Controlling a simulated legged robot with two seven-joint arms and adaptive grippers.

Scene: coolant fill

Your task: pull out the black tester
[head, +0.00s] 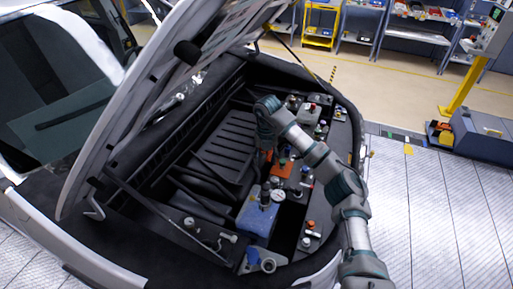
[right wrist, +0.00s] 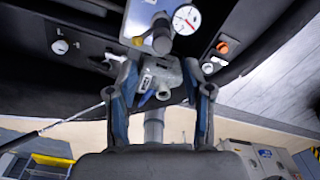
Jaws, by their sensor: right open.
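The black tester (head: 266,196) stands at the blue tank (head: 257,222) in the engine bay, beside a round white gauge (head: 279,196). In the right wrist view its dark round body (right wrist: 162,36) shows beside the gauge (right wrist: 187,18), just beyond my fingertips. My right gripper (head: 266,153) reaches down into the bay behind the tester, partly hidden by my arm. In the right wrist view the gripper (right wrist: 163,95) is open, its fingers on either side of a grey fitting (right wrist: 160,76) with a blue lever. I cannot tell whether they touch it. My left gripper is not in view.
The raised hood (head: 150,105) slants over the bay's left side. An orange part (head: 283,168) and several small caps and fittings crowd the right side. An orange knob (head: 311,224) sits near the bay's right edge. Shelves and a yellow-posted station (head: 460,90) stand far off.

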